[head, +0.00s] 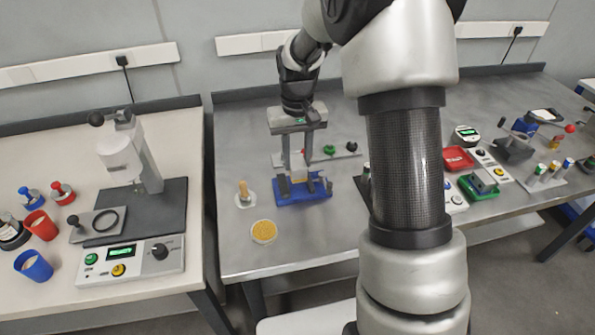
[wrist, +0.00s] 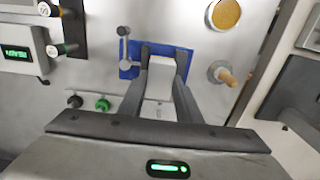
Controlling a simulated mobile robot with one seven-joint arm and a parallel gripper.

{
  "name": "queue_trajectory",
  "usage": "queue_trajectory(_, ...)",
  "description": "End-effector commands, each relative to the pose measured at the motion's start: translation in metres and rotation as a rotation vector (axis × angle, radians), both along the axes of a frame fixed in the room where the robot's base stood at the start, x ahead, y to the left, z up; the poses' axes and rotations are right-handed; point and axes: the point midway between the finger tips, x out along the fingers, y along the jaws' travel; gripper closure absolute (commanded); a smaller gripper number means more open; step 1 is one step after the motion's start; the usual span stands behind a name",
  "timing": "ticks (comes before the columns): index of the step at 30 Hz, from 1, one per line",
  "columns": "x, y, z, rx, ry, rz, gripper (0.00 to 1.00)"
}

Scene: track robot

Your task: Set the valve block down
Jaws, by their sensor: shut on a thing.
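My gripper (wrist: 165,55) is shut on a pale grey block, the valve block (wrist: 160,76), which sits between the two dark fingers in the wrist view. The fingers point down at a blue-based fixture (wrist: 189,57) that has a grey lever or crank on one side (wrist: 124,47). In the head view my gripper (head: 301,165) is right over this blue fixture (head: 305,192) on the steel table. The fingers and the fixture's grey parts overlap there, so the block is hard to make out. I cannot tell whether the block touches the fixture.
A dish of yellow grains (head: 263,232) and a wooden-handled tool on a round base (head: 244,194) stand left of the fixture. A strip with green and black knobs (head: 329,150) lies behind. Red (head: 458,158) and green (head: 478,187) trays are at right. The front table strip is clear.

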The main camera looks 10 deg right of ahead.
Motion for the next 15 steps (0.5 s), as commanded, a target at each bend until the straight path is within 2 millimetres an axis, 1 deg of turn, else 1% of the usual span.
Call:
queue_trajectory(4, 0.0, 0.0, -0.012, 0.0, 0.001, 0.0, 1.0)
queue_trajectory(9, 0.0, 0.0, -0.036, 0.0, 0.001, 0.0, 1.0)
queue_trajectory(11, 0.0, 0.0, -0.039, 0.0, 0.0, 0.0, 1.0)
queue_trajectory(15, 0.0, 0.0, -0.039, 0.0, -0.002, 0.0, 1.0)
